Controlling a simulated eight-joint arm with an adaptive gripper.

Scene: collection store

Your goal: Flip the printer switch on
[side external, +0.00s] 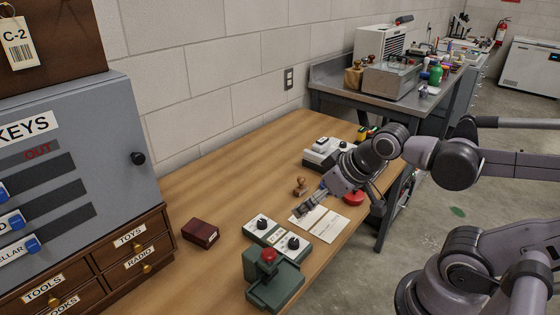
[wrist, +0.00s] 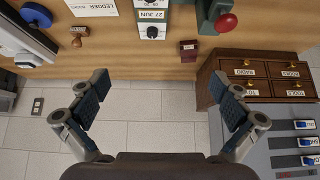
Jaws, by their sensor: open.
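A small white and dark machine (side external: 322,152), perhaps the printer, stands at the back of the wooden table, partly hidden by my arm. Part of a similar white and dark machine (wrist: 22,35) shows at the upper left of the wrist view. I cannot make out a switch or its position on it. My gripper (side external: 308,207) is over the table near a paper sheet, to the front of that machine. In the wrist view my gripper (wrist: 160,82) has its fingers spread wide, with nothing between them.
A wooden stamp (side external: 300,187), a paper sheet (side external: 320,222), a dial unit (side external: 277,237), a green device with a red knob (side external: 272,278) and a dark red box (side external: 200,233) lie on the table. A grey key cabinet (side external: 85,150) stands left. A wall plate (side external: 289,78) is behind.

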